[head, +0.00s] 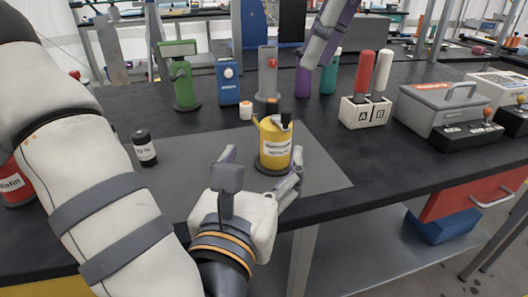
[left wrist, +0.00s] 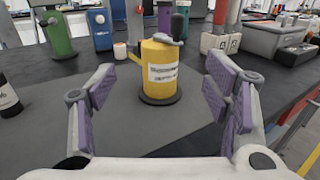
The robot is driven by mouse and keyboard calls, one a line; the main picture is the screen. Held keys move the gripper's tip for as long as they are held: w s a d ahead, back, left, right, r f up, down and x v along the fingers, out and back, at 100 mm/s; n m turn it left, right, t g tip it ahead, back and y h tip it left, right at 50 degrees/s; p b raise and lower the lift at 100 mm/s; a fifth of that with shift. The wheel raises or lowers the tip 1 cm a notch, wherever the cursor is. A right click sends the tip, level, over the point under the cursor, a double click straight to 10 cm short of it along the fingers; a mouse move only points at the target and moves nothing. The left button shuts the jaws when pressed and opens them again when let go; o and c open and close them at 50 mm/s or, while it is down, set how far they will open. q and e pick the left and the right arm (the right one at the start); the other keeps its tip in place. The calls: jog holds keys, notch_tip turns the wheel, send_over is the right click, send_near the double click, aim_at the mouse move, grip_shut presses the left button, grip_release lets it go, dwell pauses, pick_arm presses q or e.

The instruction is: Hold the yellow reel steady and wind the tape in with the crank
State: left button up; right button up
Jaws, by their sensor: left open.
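The yellow reel (head: 275,145) stands upright on a dark round base on the grey mat, a white label on its front. It also shows in the left wrist view (left wrist: 160,88). Its crank, a grey arm with a black knob (left wrist: 177,27), is on top; the knob also shows in the head view (head: 286,115). My left gripper (head: 263,162) is open, its purple-padded fingers apart in front of the reel and to either side, with a gap to it in the left wrist view. A grey and purple finger of my right gripper (head: 325,42) hangs in at the top; its opening is unclear.
Behind the reel stand a green device (head: 183,80), a blue box (head: 228,82) and a grey post (head: 267,75). A black bottle (head: 145,150) stands at left. The mat (head: 325,175) right of the reel is clear.

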aim_at(273, 132)
pick_arm(q)
jog(key=w, duration=0.3)
jog(key=w+d, duration=0.1)
jog(key=w, duration=0.3)
jog(key=w+d, duration=0.1)
jog(key=w, duration=0.3)
